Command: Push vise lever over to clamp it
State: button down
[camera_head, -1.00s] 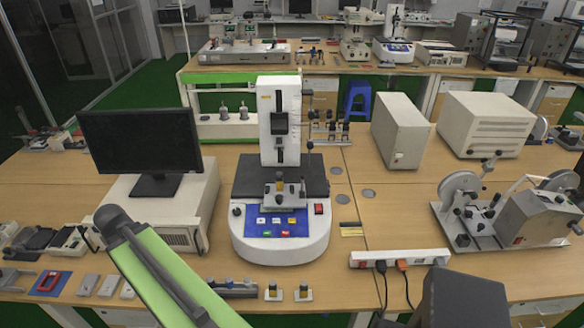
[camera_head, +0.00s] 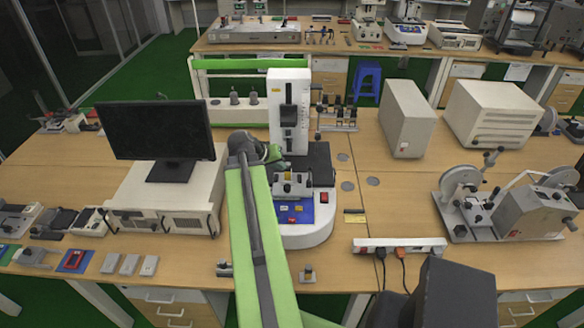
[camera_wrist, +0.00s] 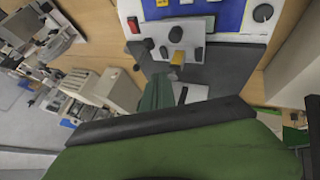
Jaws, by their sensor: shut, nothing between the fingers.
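The vise (camera_head: 296,190) is a small light-metal block on the dark base plate of the white test stand (camera_head: 290,95), behind the blue control panel. It also shows in the wrist view (camera_wrist: 184,47) with dark knobs and a yellow tip. I cannot tell for certain which part is its lever or how that lever is set. My gripper (camera_head: 277,152) is just behind the vise, beside the stand's column, partly hidden by my green arm. In the wrist view my dark green gripper (camera_wrist: 157,92) is shut and empty, over the plate near the yellow tip. Contact cannot be told.
A black monitor (camera_head: 157,132) on a light box stands left of my arm. The stand's column rises close to my gripper. A power strip (camera_head: 400,245) and a machine with wheels (camera_head: 525,205) are at right.

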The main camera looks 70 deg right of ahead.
jog(key=b+x, duration=0.7)
jog(key=x, duration=0.2)
jog(key=shift+w+f, duration=0.1)
jog(key=shift+f, duration=0.4)
jog(key=s, duration=0.1)
jog(key=s+d+r+p, duration=0.1)
jog(key=s+d, duration=0.1)
jog(key=shift+s+r+p, duration=0.2)
jog(key=shift+r+p, duration=0.1)
